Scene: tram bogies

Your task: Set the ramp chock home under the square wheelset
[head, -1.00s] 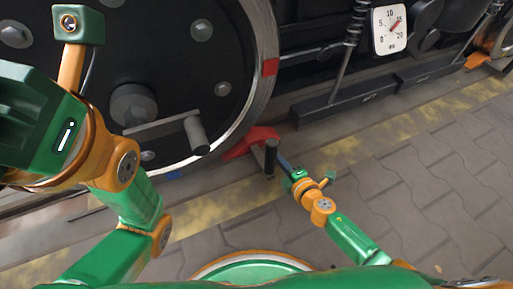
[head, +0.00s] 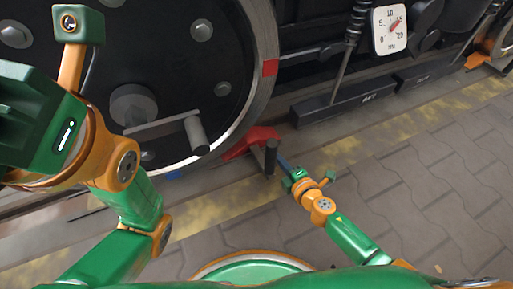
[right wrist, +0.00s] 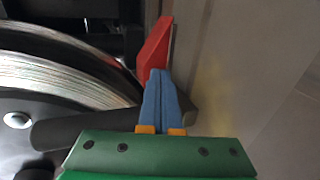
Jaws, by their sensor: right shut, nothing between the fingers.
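The red ramp chock (head: 252,141) lies at the foot of the large dark wheel (head: 70,95), close to its bright rim; I cannot tell whether it touches. A dark upright handle (head: 271,157) stands at the chock's near end. My right gripper (head: 281,162) is shut and empty beside this handle. In the right wrist view its blue fingers (right wrist: 160,76) are together, with tips at the near end of the red chock (right wrist: 154,48). A dark bar (right wrist: 80,128) passes behind them. My left gripper's green housing (head: 40,125) is at the left; its fingers are out of frame.
A red square mark (head: 270,67) is on the wheel rim. A dial (head: 389,29) hangs beside a spring, above dark blocks (head: 345,103) along the rail. An orange piece (head: 478,61) lies by another wheel at far right. The paving at right (head: 440,160) is clear.

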